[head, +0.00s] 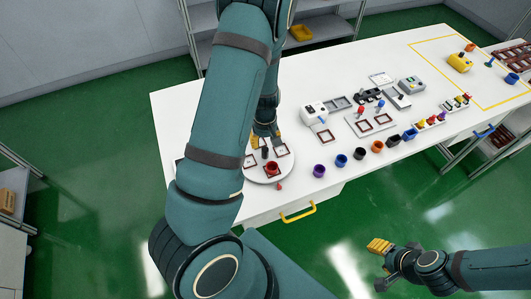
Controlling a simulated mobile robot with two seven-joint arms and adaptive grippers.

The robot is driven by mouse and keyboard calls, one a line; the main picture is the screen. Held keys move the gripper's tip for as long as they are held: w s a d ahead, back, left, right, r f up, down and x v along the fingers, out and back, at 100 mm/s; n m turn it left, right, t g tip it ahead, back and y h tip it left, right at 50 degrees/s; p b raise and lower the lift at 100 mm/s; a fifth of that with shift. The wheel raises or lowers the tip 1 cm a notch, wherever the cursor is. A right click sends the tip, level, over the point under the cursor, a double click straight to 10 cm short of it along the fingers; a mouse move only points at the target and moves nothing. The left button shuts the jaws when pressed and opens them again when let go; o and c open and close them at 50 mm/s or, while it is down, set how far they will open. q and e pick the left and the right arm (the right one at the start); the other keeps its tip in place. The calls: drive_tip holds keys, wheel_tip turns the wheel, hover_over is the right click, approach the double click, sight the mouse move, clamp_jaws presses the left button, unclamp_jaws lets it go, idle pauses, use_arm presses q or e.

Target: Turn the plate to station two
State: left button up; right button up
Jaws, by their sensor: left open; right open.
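The plate (286,168) is a round white disc at the left front of the white table. It carries dark-red square frames (283,150), a red round cup (272,169) and a small dark peg (265,153). My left gripper (265,142) is open and points down at the far side of the plate, close to the peg. I cannot tell whether it touches anything. My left arm hides the plate's left edge and part of the table. Station markings cannot be made out. My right gripper (379,248) is open and empty, out over the floor in front of the table.
Several coloured cups (341,160) stand in a row along the table's front edge. A white device (314,112) and a panel with coloured pegs (370,122) stand behind them. A yellow drawer handle (298,212) sticks out below the front edge.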

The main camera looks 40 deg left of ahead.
sight(265, 149)
use_arm(q)
wheel_tip(265, 149, down, 7)
drive_tip(key=shift+w+f+b, duration=0.1)
drive_tip(key=shift+b, duration=0.25)
drive_tip(key=shift+o, duration=0.2)
clamp_jaws()
